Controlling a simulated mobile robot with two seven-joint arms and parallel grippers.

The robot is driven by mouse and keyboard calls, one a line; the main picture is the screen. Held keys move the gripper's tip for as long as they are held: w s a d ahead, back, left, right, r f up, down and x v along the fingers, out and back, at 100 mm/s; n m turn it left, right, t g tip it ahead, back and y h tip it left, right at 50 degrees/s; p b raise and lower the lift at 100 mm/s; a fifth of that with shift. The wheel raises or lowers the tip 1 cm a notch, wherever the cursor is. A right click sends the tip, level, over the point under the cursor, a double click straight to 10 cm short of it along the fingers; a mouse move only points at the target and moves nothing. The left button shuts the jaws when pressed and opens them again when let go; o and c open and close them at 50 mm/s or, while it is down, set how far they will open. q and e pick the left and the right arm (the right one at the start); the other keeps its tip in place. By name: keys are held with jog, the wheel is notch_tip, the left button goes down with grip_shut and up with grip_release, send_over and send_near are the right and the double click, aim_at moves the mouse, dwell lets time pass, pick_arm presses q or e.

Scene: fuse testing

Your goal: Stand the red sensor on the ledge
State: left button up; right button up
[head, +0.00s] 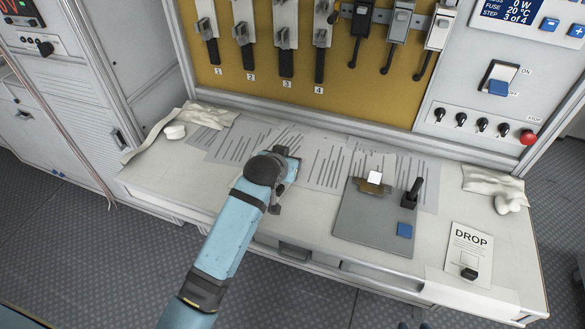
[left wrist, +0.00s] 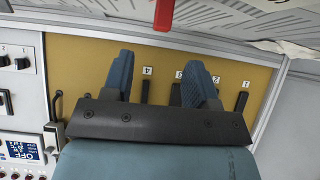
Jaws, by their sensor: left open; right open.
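A red piece (left wrist: 163,14), which looks like the red sensor, shows at the top edge of the left wrist view, where it is cut off. A pale rail (head: 330,118), possibly the ledge, runs below the yellow panel.
The yellow panel (head: 270,75) carries several fuse switches. Printed sheets (head: 325,165) lie on the bench (head: 150,178). A grey board (head: 375,225) with a bracket and black lever (head: 412,193) stands right, near the DROP card (head: 466,246). Pale cloths lie at both ends.

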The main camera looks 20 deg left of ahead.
pick_arm(q)
jog(key=x, duration=0.8)
jog(key=shift+f+b, duration=0.3)
jog(key=shift+b, duration=0.1)
grip_shut()
pick_arm(e)
jog(key=shift+a+f, duration=0.15)
jog(key=shift+f, duration=0.25)
pick_arm(q)
jog(key=shift+r, duration=0.15)
jog(key=shift+r, duration=0.6)
notch_tip(320, 180, up, 19)
jog(key=p, duration=0.2)
jog(key=s+a+r+p, duration=0.2)
jog(key=s+p, duration=0.4)
jog(key=s, duration=0.3)
jog(key=s+a+r+p, duration=0.3)
jog(key=s+p, duration=0.4)
jog(key=s, duration=0.3)
jog(key=shift+r, duration=0.7)
pick_arm(e)
notch_tip(320, 180, up, 13)
jog(key=s, duration=0.1)
jog(key=shift+d+n, duration=0.3)
jog(key=shift+d, duration=0.15)
